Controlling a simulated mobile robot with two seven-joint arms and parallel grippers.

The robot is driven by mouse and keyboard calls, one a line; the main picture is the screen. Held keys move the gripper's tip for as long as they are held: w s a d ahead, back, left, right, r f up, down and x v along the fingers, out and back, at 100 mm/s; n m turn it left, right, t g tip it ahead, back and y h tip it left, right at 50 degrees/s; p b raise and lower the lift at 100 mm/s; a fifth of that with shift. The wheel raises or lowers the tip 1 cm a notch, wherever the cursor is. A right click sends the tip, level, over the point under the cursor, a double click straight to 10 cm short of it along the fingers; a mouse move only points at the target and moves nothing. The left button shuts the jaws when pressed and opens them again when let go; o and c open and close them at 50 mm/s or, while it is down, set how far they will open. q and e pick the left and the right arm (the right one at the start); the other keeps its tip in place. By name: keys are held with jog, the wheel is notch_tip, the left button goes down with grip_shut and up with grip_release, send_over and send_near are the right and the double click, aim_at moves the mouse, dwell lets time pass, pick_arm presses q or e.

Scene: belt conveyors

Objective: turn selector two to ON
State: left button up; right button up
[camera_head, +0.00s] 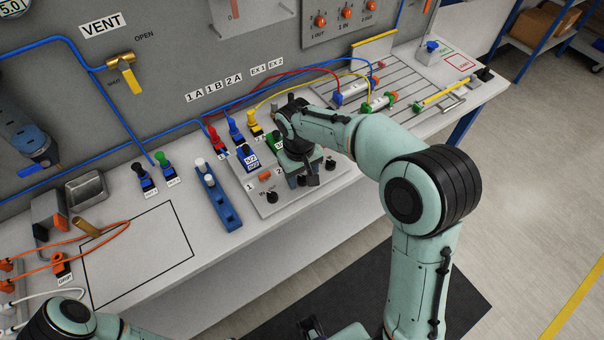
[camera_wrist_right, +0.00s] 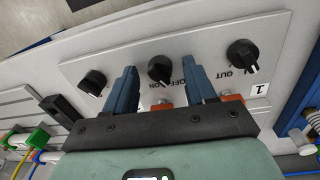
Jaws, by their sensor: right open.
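My right gripper (camera_head: 305,180) is over the selector panel (camera_head: 262,208) at the bench's front edge. In the right wrist view its two blue fingers (camera_wrist_right: 161,68) are spread on either side of the middle black selector knob (camera_wrist_right: 160,70), with space between each finger and the knob. The knob has a white pointer mark and OFF and ON lettering beside it. I cannot tell whether the fingers touch it. In the head view the gripper mostly hides this knob. The left gripper is out of view; only part of my left arm shows at the bottom left.
A black knob (camera_wrist_right: 242,55) by label 1 and another black knob (camera_wrist_right: 92,82) flank the middle one. Orange lamps (camera_wrist_right: 232,98) are close to the fingers. Coloured plugs (camera_head: 235,128) with hoses stand behind the panel. A blue rail (camera_head: 218,196) lies left of it.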

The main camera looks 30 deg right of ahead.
grip_shut()
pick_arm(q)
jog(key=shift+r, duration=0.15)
pick_arm(e)
jog(key=shift+m, duration=0.4)
jog(key=m+p, duration=0.1)
jog(key=m, duration=0.3)
jog(key=shift+r+m, duration=0.1)
jog(key=shift+m, duration=0.2)
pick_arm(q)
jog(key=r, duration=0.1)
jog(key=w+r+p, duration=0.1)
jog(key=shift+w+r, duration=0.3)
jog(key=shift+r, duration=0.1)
pick_arm(e)
jog(key=m, duration=0.6)
jog(key=shift+w+g, duration=0.1)
jog(key=shift+g, duration=0.2)
pick_arm(q)
jog(key=shift+p, duration=0.3)
pick_arm(e)
jog(key=shift+m, duration=0.4)
grip_release()
